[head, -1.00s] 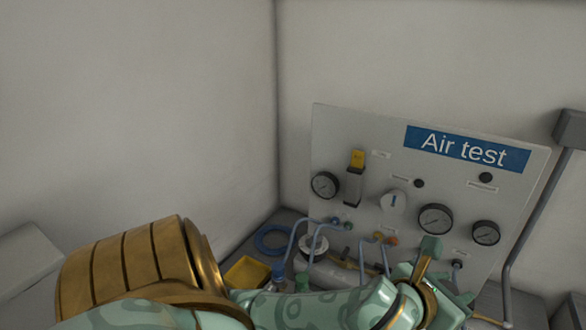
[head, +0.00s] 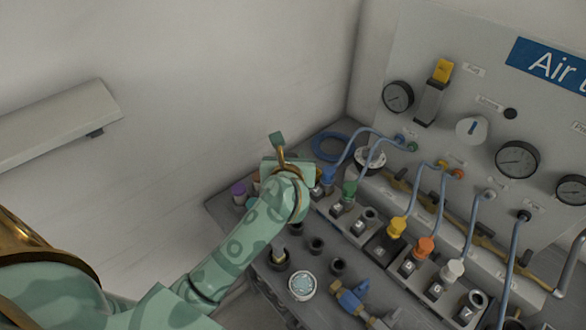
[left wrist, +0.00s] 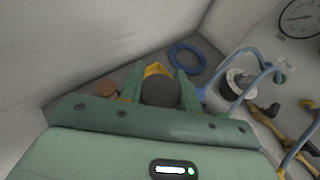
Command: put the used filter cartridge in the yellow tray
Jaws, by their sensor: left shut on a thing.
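The used filter cartridge shows in the left wrist view as a dark grey round shape (left wrist: 161,93) between my left gripper's green fingers. My left gripper (left wrist: 159,86) is shut on it. The yellow tray (left wrist: 155,69) shows only as a small strip just beyond the cartridge; the rest is hidden behind it. I cannot tell the height between cartridge and tray. In the head view my left gripper (head: 288,168) is over the back left part of the bench, and its hand hides the cartridge and the tray. My right gripper is not in view.
A blue ring (head: 331,146) lies right of the gripper near the wall corner. The Air test panel (head: 450,90) stands behind, with hoses to coloured connectors (head: 397,227). Purple-capped (head: 238,189) and other small items stand left of the hand. Walls close the back and left.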

